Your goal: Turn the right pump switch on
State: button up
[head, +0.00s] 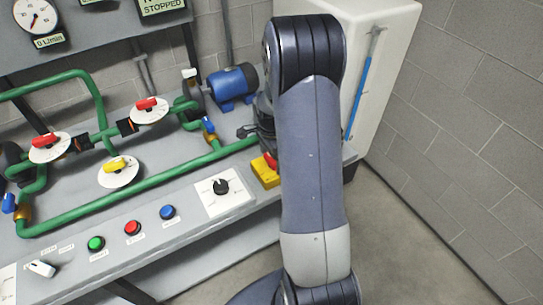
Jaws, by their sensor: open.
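In the head view a black rotary switch (221,187) sits on a white square plate on the right part of the grey sloped panel. It is the rightmost switch on the panel. Its exact pointer setting is too small to read. Another switch with a pale handle (41,268) is at the panel's lower left. My gripper (244,131) shows as dark fingers beyond the panel, above and to the right of the black switch and apart from it. It is open with nothing seen in it; my arm hides part of it.
A yellow box with a red knob (268,170) sits beside my arm. Green (96,243), red (132,228) and blue (168,212) buttons line the panel. Green pipes with valves and a blue motor (233,83) stand behind. A display (160,6) reads STOPPED.

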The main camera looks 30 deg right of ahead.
aim_at(271, 159)
notch_tip(271, 159, up, 11)
dwell(0.4)
jog(key=shift+f, duration=0.2)
notch_tip(271, 159, down, 11)
jog(key=shift+r, duration=0.1)
dwell(0.5)
jog(key=shift+r, duration=0.1)
